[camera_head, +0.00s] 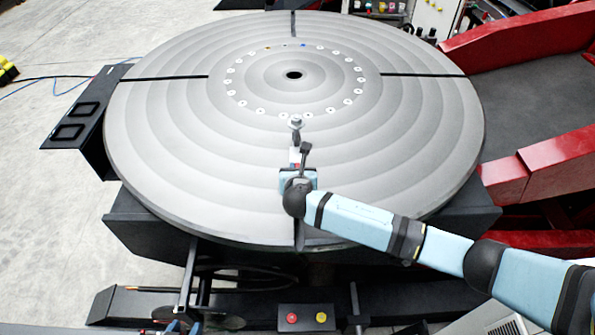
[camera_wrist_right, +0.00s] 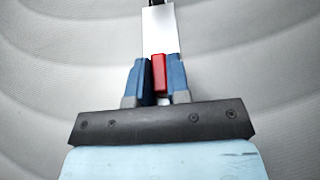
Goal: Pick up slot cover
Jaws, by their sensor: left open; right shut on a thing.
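The slot cover (camera_wrist_right: 160,32) is a pale flat strip with a red grip block (camera_wrist_right: 159,72). In the wrist view, my right gripper (camera_wrist_right: 160,82) has its blue fingers shut around the red block, and the strip reaches out ahead of them. In the head view, my right gripper (camera_head: 297,172) is over the near part of the round turntable (camera_head: 420,150), in line with its near dark slot. I cannot tell whether the cover touches the plate. My left gripper (camera_head: 183,323) shows only in part at the bottom left edge, away from the turntable, open.
The turntable has dark radial slots, a ring of small holes and a centre hole. A knob-like fitting (camera_head: 296,123) stands beyond my right gripper. A control box (camera_head: 306,317) with red and yellow buttons is in front. Red machine structure (camera_head: 520,40) is at right.

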